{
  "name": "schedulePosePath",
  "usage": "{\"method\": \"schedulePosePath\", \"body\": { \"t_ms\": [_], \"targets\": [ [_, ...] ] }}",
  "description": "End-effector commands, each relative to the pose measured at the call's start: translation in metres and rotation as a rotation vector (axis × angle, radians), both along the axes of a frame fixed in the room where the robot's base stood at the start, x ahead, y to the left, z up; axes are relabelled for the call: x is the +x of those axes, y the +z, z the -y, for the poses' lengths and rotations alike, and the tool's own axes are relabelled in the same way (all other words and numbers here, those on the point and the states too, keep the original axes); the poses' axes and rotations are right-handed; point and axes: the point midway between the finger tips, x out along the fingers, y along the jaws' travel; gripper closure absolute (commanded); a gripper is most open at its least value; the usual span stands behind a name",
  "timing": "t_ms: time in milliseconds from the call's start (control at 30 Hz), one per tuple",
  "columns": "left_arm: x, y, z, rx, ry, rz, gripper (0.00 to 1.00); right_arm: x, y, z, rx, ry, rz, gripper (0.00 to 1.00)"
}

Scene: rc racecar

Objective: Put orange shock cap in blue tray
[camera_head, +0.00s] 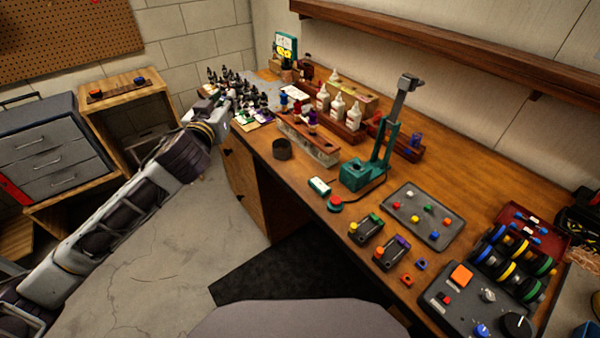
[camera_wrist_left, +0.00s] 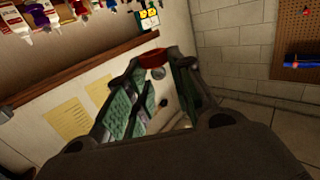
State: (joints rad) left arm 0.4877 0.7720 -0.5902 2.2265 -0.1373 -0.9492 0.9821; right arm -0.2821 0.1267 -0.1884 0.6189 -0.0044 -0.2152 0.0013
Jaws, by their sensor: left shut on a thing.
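My left arm reaches in from the left to the far left end of the workbench. Its gripper (camera_head: 226,104) is over the bench edge, close to a crowd of small bottles. In the left wrist view my left gripper (camera_wrist_left: 155,68) is shut on a small red-orange ring-like piece (camera_wrist_left: 153,57), which looks like the orange shock cap, held at the fingertips. I cannot make the cap out in the head view. I cannot clearly pick out a blue tray in either view. My right gripper is not in view.
The wooden bench (camera_head: 300,193) holds small dark bottles (camera_head: 262,101), white bottles (camera_head: 337,107), a dark cup (camera_head: 282,149), a green press (camera_head: 378,165) and a grey tray of coloured caps (camera_head: 418,216). A grey drawer cabinet (camera_head: 50,150) stands left. Floor between is clear.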

Motion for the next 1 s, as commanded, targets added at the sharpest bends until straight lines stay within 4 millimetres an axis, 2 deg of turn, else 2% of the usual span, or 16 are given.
{"method": "schedulePosePath", "body": {
  "t_ms": [267, 1000],
  "targets": [
    [0.003, 0.028, 0.015, 0.002, -0.031, 0.003, 0.84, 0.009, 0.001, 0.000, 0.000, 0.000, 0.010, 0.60],
    [0.006, 0.088, 0.066, 0.001, -0.150, 0.004, 0.84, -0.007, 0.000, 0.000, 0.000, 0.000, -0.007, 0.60]
  ]
}}
